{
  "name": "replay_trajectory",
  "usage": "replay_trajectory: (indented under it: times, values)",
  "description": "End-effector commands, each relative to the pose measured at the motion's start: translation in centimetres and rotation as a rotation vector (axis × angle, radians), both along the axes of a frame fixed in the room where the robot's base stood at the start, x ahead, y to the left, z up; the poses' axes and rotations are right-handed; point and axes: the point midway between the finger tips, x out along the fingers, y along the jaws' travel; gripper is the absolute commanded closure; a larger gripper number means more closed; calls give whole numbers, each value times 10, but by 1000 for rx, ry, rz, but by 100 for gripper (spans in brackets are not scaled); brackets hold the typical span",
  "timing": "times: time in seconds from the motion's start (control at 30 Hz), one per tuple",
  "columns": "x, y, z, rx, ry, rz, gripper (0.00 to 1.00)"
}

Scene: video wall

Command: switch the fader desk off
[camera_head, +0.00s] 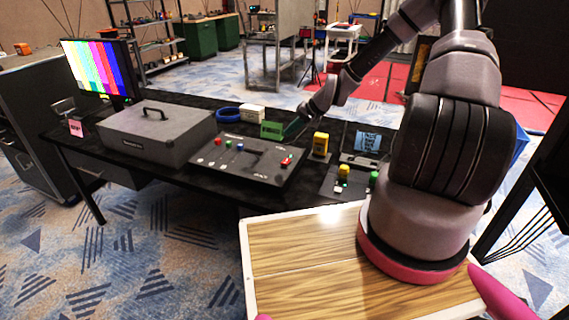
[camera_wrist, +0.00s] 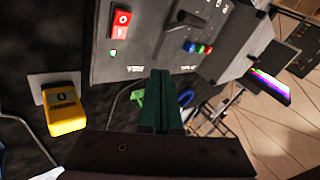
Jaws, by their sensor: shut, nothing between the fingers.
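The fader desk (camera_head: 235,158) is a dark sloped panel on the black table, with red, green and blue knobs at its left. A red rocker switch (camera_head: 286,162) sits near its right side. In the wrist view the desk (camera_wrist: 145,55) fills the top, with the red switch (camera_wrist: 121,20) marked by a white ring, a small green spot (camera_wrist: 112,52) beside it and a black lever (camera_wrist: 180,32). My gripper (camera_head: 292,130) is over the desk's back right edge. In the wrist view its dark green fingers (camera_wrist: 161,75) are together and empty, apart from the switch.
A grey case (camera_head: 157,134) stands left of the desk. A yellow device (camera_head: 320,145) stands to the right, near a small screen (camera_head: 367,142) and a button panel (camera_head: 333,184).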

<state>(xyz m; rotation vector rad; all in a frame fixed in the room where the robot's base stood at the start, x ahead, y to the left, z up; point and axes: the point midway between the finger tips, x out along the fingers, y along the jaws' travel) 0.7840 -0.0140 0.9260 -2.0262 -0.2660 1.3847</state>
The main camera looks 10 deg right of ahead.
Motion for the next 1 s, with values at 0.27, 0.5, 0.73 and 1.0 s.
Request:
replay_trajectory:
  times: [0.27,0.5,0.73,1.0]
  values:
    - [-8,5,-25,2,4,1,100]
    - [-16,11,-57,1,3,0,100]
    - [-21,14,-78,1,2,0,100]
    - [-23,15,-83,0,1,1,100]
